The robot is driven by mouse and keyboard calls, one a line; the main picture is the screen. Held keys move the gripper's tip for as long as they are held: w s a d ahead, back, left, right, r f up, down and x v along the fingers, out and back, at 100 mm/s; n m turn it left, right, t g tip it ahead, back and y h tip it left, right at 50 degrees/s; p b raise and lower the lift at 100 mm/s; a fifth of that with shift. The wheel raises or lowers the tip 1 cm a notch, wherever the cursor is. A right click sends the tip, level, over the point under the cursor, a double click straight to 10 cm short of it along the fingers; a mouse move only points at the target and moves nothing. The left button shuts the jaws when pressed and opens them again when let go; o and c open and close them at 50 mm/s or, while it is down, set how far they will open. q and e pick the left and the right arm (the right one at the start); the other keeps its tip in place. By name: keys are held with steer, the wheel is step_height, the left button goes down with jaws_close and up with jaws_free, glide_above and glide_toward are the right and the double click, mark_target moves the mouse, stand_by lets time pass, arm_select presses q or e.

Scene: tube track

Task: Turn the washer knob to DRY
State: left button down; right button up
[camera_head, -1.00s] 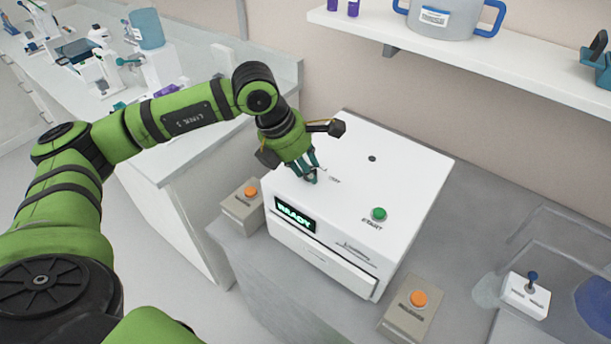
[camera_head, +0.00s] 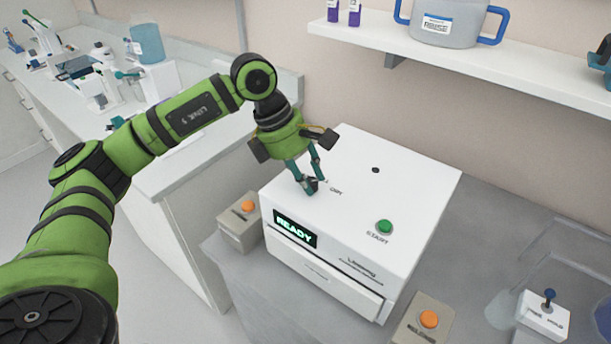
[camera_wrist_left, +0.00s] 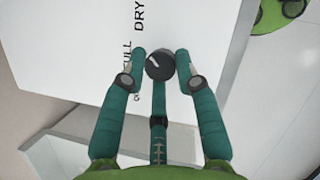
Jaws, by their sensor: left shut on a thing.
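The white washer (camera_head: 365,205) stands on the grey counter, with a lit READY display (camera_head: 295,229) and a green START button (camera_head: 384,227) on it. The dark round knob (camera_wrist_left: 160,66) sits on its top face. A light pointer mark on the knob shows in the left wrist view. The words DRY (camera_wrist_left: 139,16) and FULL (camera_wrist_left: 127,60) are printed beside it. My left gripper (camera_head: 308,186) reaches down from above. Its teal fingers are on either side of the knob and shut on it. In the head view the fingers mostly hide the knob. My right gripper is not in view.
An orange-button box (camera_head: 240,220) stands left of the washer and another (camera_head: 425,322) at its front right. A small joystick box (camera_head: 543,314) is further right. A shelf (camera_head: 450,55) with a grey pot (camera_head: 445,22) hangs above and behind.

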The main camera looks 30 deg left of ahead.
arm_select(q)
steer(key=shift+d, duration=0.2)
steer(key=c, duration=1)
jaws_free()
steer(key=shift+d, duration=0.1)
steer(key=shift+r, duration=0.1)
steer(key=v, duration=1.2)
